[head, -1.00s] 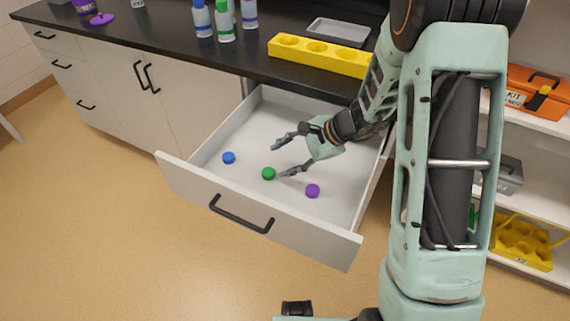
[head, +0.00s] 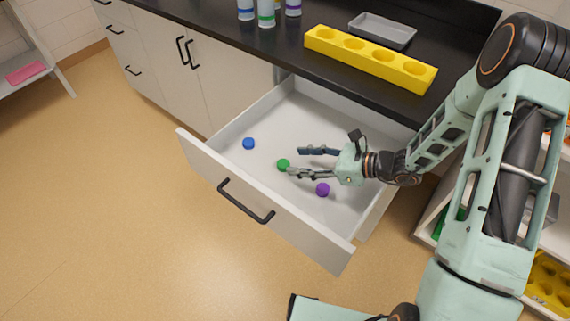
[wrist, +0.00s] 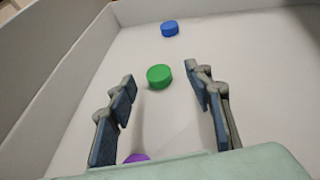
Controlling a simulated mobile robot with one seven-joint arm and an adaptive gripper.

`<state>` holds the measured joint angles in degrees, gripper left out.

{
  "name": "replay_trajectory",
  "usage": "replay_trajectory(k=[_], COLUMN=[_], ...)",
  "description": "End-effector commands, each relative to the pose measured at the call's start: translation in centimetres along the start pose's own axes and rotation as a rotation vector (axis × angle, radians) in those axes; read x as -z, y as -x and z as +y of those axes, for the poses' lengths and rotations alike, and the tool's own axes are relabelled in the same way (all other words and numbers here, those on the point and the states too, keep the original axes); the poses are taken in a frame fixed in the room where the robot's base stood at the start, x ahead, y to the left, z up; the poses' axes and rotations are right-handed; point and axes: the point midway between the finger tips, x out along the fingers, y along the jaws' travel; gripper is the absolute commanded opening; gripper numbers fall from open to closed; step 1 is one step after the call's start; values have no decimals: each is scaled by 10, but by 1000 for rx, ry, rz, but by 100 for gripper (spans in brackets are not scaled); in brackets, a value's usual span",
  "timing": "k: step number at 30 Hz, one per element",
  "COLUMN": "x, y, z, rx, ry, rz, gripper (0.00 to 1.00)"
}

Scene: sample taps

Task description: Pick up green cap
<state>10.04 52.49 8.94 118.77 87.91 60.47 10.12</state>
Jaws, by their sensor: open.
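The green cap (head: 283,164) lies on the floor of the open white drawer (head: 262,127). In the wrist view the green cap (wrist: 159,76) is ahead of my gripper (wrist: 160,80), seen in the gap between the two fingertips. My gripper (head: 294,161) is open and empty inside the drawer, its fingers pointing left toward the cap. In the head view one fingertip is very close to the cap's right side; I cannot tell whether they touch.
A blue cap (head: 249,143) lies farther left in the drawer. A purple cap (head: 322,189) lies just below my gripper in the head view. Drawer walls surround them. A yellow rack (head: 370,62), a grey tray (head: 383,30) and several bottles stand on the black counter above.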

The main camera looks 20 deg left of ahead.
Motion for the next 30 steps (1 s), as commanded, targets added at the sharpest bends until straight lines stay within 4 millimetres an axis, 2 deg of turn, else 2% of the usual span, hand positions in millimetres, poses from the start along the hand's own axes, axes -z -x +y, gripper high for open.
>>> replay_trajectory(k=[9,18,26,30], x=[8,7,7,7], y=[-43,-48,-48,-48], z=[6,5,5,5], rx=[-2,1,0,0], ry=[2,2,2,2], rz=[2,2,2,2], gripper=[47,47,18,17])
